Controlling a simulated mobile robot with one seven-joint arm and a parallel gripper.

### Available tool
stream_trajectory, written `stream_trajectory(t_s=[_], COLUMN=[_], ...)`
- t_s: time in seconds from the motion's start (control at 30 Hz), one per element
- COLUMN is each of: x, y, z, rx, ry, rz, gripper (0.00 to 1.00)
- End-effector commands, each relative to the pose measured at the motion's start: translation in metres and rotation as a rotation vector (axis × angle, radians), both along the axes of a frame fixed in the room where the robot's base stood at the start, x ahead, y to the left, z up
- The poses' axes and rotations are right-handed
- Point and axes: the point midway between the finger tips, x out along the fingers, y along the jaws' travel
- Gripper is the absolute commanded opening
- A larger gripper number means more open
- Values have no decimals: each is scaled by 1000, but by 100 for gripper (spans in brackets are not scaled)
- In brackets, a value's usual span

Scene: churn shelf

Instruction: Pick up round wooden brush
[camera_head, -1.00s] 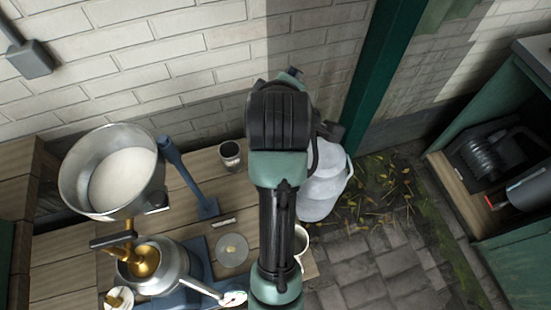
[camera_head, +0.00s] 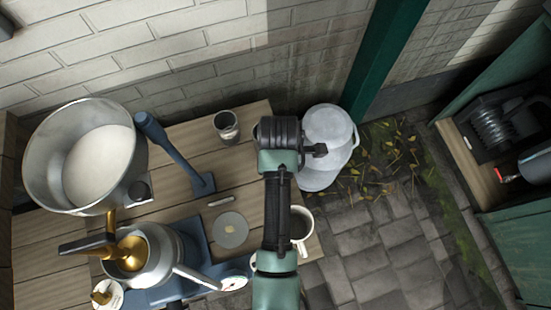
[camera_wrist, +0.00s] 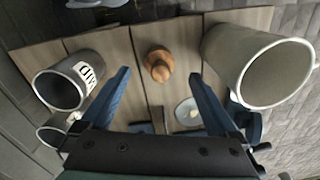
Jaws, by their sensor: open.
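The round wooden brush (camera_wrist: 158,64) shows in the wrist view as a brown, round-topped piece standing on the plank table. It lies between and beyond my two blue fingertips. My gripper (camera_wrist: 160,76) is open, with nothing held between its fingers. In the head view my arm hides the brush, and my fingers cannot be made out there.
A dark labelled cup (camera_wrist: 70,80) stands left of the brush and a pale mug (camera_wrist: 258,65) right of it. A white jug (camera_head: 328,145) stands beyond the table.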

Motion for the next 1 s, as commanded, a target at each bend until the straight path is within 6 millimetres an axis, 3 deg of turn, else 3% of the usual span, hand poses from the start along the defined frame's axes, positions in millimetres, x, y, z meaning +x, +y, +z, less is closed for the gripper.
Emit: stream_trajectory(t_s=[0.3,0.63,1.0], x=[-4,-3,-3], y=[4,4,4], z=[-45,-51,-50], rx=[0,0,0], ry=[2,-1,-1], rz=[0,0,-1], gripper=[95,95,30])
